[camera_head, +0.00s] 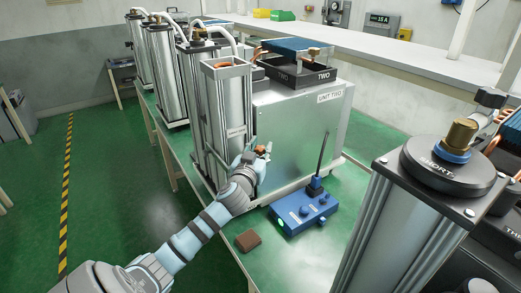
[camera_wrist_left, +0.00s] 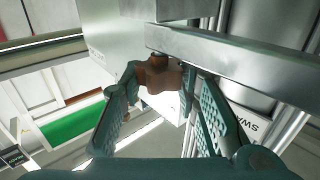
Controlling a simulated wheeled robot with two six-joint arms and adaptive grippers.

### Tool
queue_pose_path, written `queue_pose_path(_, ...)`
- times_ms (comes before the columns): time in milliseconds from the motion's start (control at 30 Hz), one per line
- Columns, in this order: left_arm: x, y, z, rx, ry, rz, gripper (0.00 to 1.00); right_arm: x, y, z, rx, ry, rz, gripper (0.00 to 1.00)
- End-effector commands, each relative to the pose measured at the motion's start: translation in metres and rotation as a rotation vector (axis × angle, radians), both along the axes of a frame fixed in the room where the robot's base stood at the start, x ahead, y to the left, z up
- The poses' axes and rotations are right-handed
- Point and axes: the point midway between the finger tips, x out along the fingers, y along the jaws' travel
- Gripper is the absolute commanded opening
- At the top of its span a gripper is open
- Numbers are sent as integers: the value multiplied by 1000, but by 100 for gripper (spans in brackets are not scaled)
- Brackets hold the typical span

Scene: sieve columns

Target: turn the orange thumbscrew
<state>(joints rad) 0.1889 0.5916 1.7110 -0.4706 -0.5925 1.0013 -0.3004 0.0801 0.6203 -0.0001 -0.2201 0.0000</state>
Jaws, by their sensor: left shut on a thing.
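The orange thumbscrew (camera_head: 261,149) sits low at the side of the tall column unit with clear tube, near the metal box marked UNIT TWO (camera_head: 310,125). In the left wrist view the thumbscrew (camera_wrist_left: 157,74) looks copper-brown and lobed, just below a metal bar (camera_wrist_left: 240,62). My left gripper (camera_head: 257,155) is at the thumbscrew, with one teal finger on each side of it, shut on it. The fingers (camera_wrist_left: 160,82) hide part of its sides. My right gripper is not in view.
A blue control box (camera_head: 305,211) with an upright black rod stands on the green bench right of my left arm. A brown block (camera_head: 248,240) lies at the bench's front edge. A column with a black lid marked SHORT (camera_head: 455,165) fills the right foreground.

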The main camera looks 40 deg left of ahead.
Motion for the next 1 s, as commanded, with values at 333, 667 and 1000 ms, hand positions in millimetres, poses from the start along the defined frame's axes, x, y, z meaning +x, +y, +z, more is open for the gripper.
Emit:
queue_pose_path(333,1,-2,-5,-5,-7,257,1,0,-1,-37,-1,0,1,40)
queue_pose_path(667,1,-2,-8,-4,-6,571,1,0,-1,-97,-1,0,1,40)
queue_pose_path(1000,1,-1,-7,-1,-3,876,1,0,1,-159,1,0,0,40)
